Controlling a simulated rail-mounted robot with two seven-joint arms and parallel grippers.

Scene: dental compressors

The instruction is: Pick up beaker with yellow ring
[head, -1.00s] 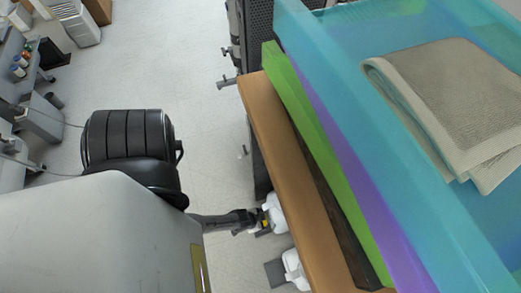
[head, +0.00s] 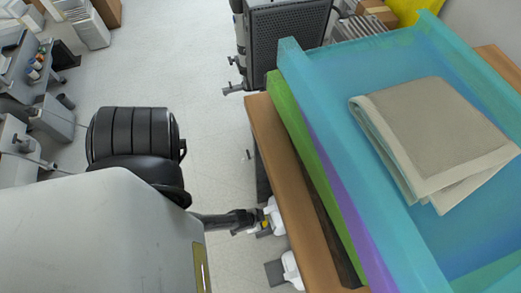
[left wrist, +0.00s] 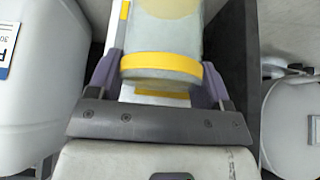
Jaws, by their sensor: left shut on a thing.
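The beaker with the yellow ring (left wrist: 162,68) is in the left wrist view, a pale, see-through vessel with a yellow band. My left gripper (left wrist: 160,80) is shut on it, with a purple finger on each side near the band. The far end of the beaker runs out of the top of that view. In the head view my left gripper (head: 258,219) is low beside the brown table edge. My right gripper is not in view.
White containers stand on both sides of the gripper: one at the left (left wrist: 38,75) and one at the right (left wrist: 292,125). A brown tabletop (head: 283,180) carries a blue tray (head: 318,105) with a folded cloth (head: 430,130). Open floor (head: 200,60) lies to the left.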

